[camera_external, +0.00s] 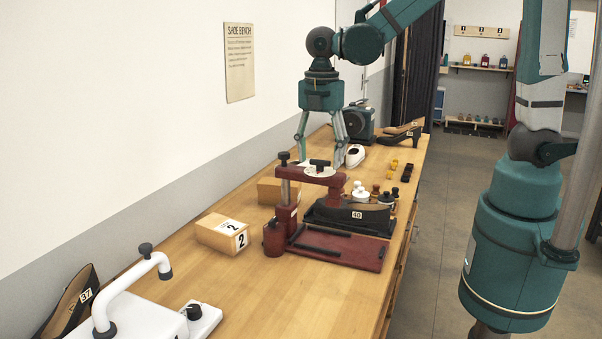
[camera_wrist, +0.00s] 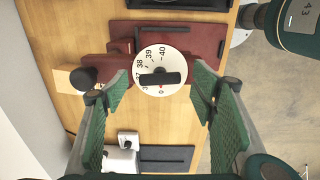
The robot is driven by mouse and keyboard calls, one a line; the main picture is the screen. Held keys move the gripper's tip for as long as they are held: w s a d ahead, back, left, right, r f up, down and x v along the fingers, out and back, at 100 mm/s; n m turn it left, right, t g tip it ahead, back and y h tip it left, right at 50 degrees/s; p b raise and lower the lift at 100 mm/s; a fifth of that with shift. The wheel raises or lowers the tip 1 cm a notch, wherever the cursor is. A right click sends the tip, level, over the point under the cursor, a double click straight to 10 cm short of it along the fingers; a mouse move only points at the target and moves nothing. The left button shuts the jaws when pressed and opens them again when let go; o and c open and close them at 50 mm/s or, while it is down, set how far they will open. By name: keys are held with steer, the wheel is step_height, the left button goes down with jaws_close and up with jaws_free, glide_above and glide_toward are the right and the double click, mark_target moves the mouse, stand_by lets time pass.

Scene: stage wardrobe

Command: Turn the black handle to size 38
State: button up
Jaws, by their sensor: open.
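The black handle (camera_wrist: 153,79) is a short bar across the middle of a white round dial (camera_wrist: 161,53). The dial carries size numbers; 38, 39 and 40 read along its upper left part. In the wrist view the bar lies level, its left end near the lower numbers; I cannot tell which size is set. The handle (camera_external: 320,162) sits on top of a dark red press (camera_external: 340,181). My gripper (camera_external: 320,157) is open above the dial. In the wrist view its green fingers (camera_wrist: 158,90) stand apart on either side of the handle, not visibly touching it.
A white curved-arm device (camera_external: 125,295) is at the front left.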

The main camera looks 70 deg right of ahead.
steer(key=c, duration=0.9)
